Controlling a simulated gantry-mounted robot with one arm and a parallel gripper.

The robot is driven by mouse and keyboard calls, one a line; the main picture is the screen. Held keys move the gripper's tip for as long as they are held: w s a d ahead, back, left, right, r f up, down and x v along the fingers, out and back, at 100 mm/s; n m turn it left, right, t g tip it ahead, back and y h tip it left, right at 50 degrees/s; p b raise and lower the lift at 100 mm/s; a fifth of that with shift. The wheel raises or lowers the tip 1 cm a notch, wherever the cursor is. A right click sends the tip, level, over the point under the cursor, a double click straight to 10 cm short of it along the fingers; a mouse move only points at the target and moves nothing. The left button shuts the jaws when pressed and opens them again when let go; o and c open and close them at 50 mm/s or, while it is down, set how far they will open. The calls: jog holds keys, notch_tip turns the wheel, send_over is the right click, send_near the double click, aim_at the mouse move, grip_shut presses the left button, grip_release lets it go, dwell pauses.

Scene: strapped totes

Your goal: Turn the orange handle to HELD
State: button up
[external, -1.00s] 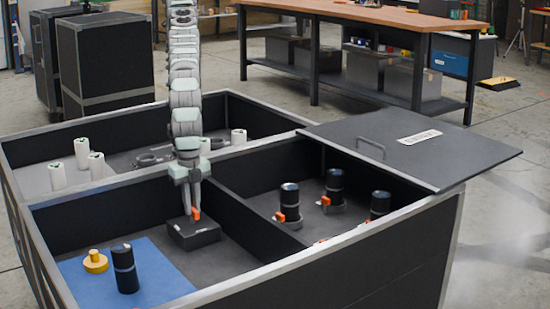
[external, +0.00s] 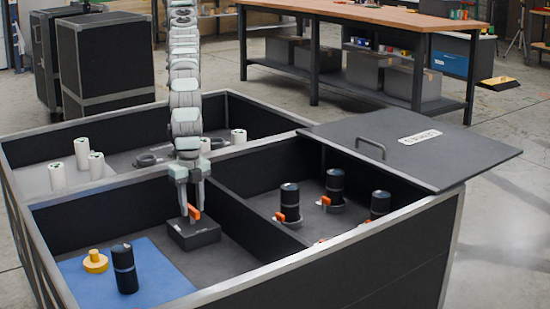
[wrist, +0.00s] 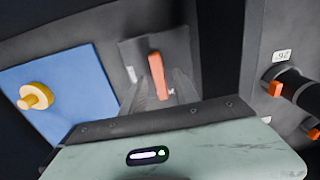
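The orange handle (external: 195,213) stands on top of a low black box (external: 194,234) on the grey floor of the tote. In the wrist view the handle (wrist: 158,72) is a long orange bar, with a small white marking beside it on the box; I cannot read the marking. My gripper (external: 191,208) points down over the box. Its fingers are spread, with the handle near and between their tips. In the wrist view the gripper's fingers (wrist: 172,92) look blurred, and I cannot tell whether either touches the handle.
A blue mat (external: 157,265) left of the box bears a yellow knob (external: 95,262) and a black cylinder (external: 125,270). A divider wall (external: 250,215) separates several black cylinders with orange clips (external: 289,200) on the right. A dark lid (external: 440,155) rests over the tote's far right corner.

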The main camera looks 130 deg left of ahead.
aim_at(192, 208)
notch_tip(192, 208, up, 11)
jog(key=p, duration=0.6)
jog(key=shift+f, duration=0.1)
dwell(0.5)
